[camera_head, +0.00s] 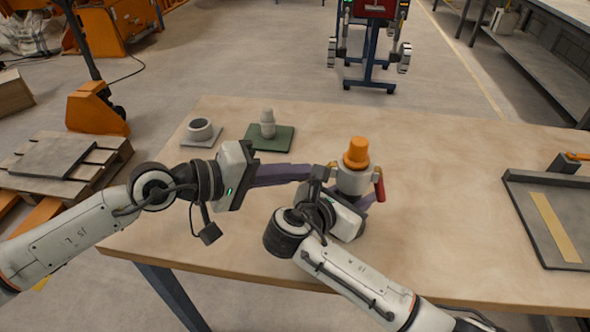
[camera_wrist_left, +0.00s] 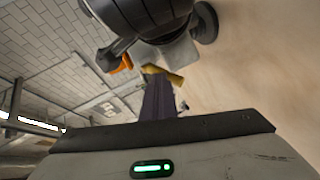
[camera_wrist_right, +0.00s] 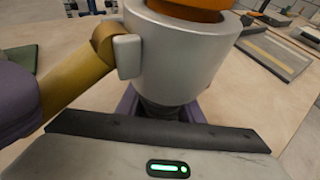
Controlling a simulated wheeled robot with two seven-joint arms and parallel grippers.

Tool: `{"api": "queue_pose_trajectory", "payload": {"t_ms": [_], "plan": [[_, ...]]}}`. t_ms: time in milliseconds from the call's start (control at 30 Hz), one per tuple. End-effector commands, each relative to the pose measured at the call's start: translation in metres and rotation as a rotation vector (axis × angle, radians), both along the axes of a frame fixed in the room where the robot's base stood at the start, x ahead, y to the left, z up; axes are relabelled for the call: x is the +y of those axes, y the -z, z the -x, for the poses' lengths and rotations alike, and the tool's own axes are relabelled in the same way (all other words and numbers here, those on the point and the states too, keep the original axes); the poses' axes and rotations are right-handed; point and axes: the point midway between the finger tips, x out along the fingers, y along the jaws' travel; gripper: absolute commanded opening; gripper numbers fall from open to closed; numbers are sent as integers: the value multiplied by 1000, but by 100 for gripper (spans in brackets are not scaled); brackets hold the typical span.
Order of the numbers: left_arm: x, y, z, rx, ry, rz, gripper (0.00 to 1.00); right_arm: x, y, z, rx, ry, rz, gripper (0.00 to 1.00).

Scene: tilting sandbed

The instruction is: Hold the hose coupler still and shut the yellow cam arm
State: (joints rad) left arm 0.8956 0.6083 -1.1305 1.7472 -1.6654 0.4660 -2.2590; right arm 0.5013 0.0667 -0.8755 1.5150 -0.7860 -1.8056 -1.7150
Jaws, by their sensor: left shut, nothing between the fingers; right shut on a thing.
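The hose coupler (camera_head: 352,182) is a pale grey cylinder with an orange top (camera_head: 356,152); it stands upright on the table. A red cam arm (camera_head: 379,184) hangs at its right side. The yellow cam arm (camera_wrist_right: 75,83) sticks out from a lug on the coupler's left side, slanting down and outward in the right wrist view. It also shows in the left wrist view (camera_wrist_left: 163,75). My right gripper (camera_wrist_right: 160,105) is shut on the coupler's lower part. My left gripper (camera_head: 308,172) is shut and empty, its purple fingertips at the yellow arm's outer end; contact is unclear.
A grey ring (camera_head: 200,129) on a grey mat and a pale fitting (camera_head: 268,124) on a green mat (camera_head: 270,142) stand at the back left. A dark tray (camera_head: 520,215) lies at the right. The table between the coupler and tray is clear. My right forearm crosses the front.

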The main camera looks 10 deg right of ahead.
Motion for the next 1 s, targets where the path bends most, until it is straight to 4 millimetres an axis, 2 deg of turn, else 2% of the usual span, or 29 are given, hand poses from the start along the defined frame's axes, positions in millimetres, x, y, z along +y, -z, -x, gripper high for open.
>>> {"api": "queue_pose_trajectory", "payload": {"t_ms": [33,400,800,1000], "plan": [[-5,4,6,12,13,0,0,9,-2,-1,-5,-21,-10,0],[-5,4,6,12,14,-4,0,9,-2,-1,-6,-22,-12,0],[-4,-12,4,7,11,-3,0,8,-1,-1,-4,-17,-11,0],[-2,-14,3,5,6,-3,0,5,-1,-1,-4,-11,-7,0]]}}
